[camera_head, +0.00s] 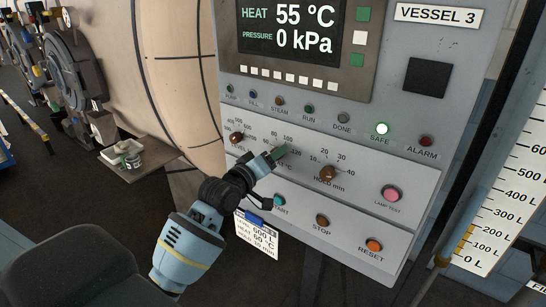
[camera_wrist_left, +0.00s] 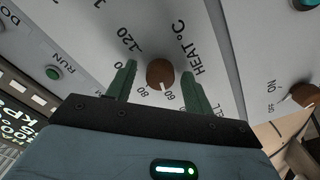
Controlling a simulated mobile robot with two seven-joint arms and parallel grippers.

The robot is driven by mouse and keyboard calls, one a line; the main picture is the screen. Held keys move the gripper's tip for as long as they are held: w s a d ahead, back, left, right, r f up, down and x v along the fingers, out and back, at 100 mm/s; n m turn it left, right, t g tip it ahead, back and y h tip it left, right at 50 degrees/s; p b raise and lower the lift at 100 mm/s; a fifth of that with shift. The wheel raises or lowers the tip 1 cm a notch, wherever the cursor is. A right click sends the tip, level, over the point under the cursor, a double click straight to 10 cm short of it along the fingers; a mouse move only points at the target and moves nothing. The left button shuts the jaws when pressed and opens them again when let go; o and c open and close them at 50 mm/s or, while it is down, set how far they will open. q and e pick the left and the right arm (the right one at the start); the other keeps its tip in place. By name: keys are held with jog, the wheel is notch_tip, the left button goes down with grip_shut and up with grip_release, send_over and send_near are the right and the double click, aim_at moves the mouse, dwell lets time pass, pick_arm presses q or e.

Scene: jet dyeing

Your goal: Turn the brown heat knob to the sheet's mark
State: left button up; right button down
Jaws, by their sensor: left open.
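The brown heat knob (camera_wrist_left: 160,73) sits on the panel under the HEAT °C lettering in the left wrist view, with a white pointer line toward the lower scale numbers. My left gripper (camera_head: 274,156) is at the heat dial, its green fingers open. In the wrist view the fingers stand on either side of the knob, with a gap visible on both sides. In the head view the gripper mostly hides this knob. The white sheet (camera_head: 257,236) hangs below the panel and reads level 600 L, heat 60 °C, hold 10 min. My right gripper is not in view.
The level knob (camera_head: 236,138) and hold knob (camera_head: 327,173) flank the heat dial. Start (camera_head: 279,201), stop (camera_head: 322,220) and reset (camera_head: 374,244) buttons lie below. The display (camera_head: 289,33) reads 55 °C and 0 kPa.

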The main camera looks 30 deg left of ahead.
pick_arm(q)
jog(key=s, duration=0.7)
jog(key=shift+s+a, duration=0.25)
jog(key=shift+a, duration=0.05)
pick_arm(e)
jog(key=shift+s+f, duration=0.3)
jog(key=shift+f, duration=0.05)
pick_arm(q)
jog(key=s+d+f+m+g, duration=0.1)
jog(key=s+d+f, duration=0.1)
jog(key=f, duration=0.5)
jog(key=s+d+f+m+g, duration=0.1)
jog(key=s+d+f+g, duration=0.1)
jog(key=f, duration=0.5)
jog(key=s+d+f+m+g, duration=0.2)
jog(key=s+d+f+m, duration=0.2)
jog(key=s+f, duration=0.7)
jog(key=s+d+f+m+g, duration=0.3)
jog(key=s+d+f, duration=0.4)
jog(key=s+f, duration=0.5)
jog(key=shift+s+m+g+h, duration=0.35)
jog(key=shift+s+m, duration=0.25)
jog(key=shift+s, duration=0.35)
